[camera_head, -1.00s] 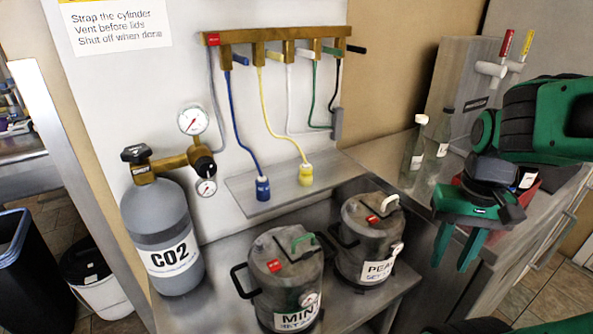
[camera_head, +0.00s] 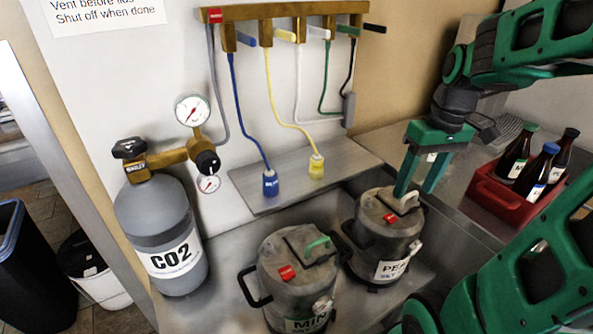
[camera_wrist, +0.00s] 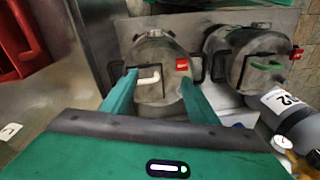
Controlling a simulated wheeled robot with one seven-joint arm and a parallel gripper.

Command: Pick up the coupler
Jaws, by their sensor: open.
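A blue coupler (camera_head: 270,183) stands on the metal shelf (camera_head: 240,190) at the end of the blue hose. A yellow coupler (camera_head: 316,167) stands on the same shelf to its right, on the yellow hose. My gripper (camera_head: 417,190) is open and empty, with its fingers pointing down over the lid of the right bucket (camera_head: 388,245), labelled PEA-, right of both couplers. The wrist view shows the open fingers (camera_wrist: 158,78) over that lid with its white handle (camera_wrist: 149,78).
The MIN- bucket (camera_head: 297,285) with a green handle stands left of the other bucket. A grey CO2 cylinder (camera_head: 160,230) with gauges stands at the left. A brass manifold (camera_head: 290,12) with hoses hangs above. A red crate (camera_head: 495,195) of bottles is at the right.

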